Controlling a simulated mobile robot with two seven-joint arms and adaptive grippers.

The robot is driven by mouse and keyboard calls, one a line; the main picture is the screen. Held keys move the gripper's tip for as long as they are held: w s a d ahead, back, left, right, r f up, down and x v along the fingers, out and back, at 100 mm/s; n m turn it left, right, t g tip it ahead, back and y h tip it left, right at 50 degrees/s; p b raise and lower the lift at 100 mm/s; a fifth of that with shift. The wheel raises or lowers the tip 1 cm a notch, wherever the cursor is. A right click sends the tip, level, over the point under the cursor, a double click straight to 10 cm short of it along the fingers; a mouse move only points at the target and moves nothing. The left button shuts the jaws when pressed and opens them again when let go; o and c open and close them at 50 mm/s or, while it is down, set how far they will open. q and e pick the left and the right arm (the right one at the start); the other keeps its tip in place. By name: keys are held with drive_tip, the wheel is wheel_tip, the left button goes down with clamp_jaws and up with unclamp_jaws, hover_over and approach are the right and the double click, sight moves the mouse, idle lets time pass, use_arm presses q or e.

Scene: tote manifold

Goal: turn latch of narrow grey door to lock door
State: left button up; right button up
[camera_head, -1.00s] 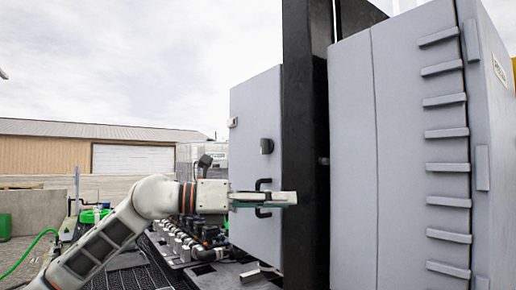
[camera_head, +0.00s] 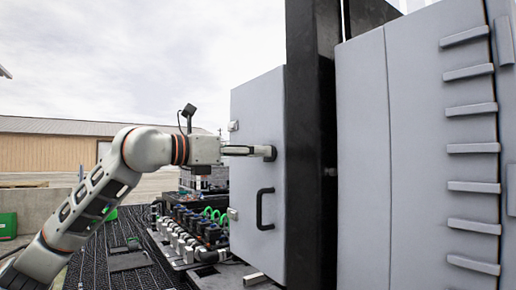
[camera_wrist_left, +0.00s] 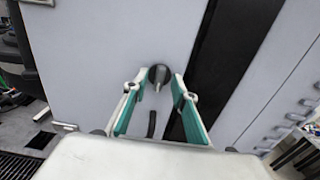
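The narrow grey door (camera_head: 256,225) stands upright at the centre of the head view, beside a black post. Its latch is a dark round knob (camera_wrist_left: 160,74) with a lighter grip, between my left gripper's fingertips in the left wrist view. In the head view the latch (camera_head: 271,153) shows at the tip of my left gripper (camera_head: 262,151). The gripper's fingers are apart, one on each side of the latch; contact cannot be told. A black handle (camera_head: 260,209) is on the door below the latch. My right gripper is not in view.
The black post (camera_head: 310,170) rises right of the door. A large grey cabinet (camera_head: 362,165) with ridged strips fills the right side. A manifold (camera_head: 195,232) with hoses and fittings lies low, left of the door. Open air lies above my left arm.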

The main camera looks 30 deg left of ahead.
use_arm(q)
drive_tip(key=shift+w+d, duration=0.2)
drive_tip(key=shift+w, duration=0.3)
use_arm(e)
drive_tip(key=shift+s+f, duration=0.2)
use_arm(q)
drive_tip(key=shift+c, duration=0.4)
clamp_jaws()
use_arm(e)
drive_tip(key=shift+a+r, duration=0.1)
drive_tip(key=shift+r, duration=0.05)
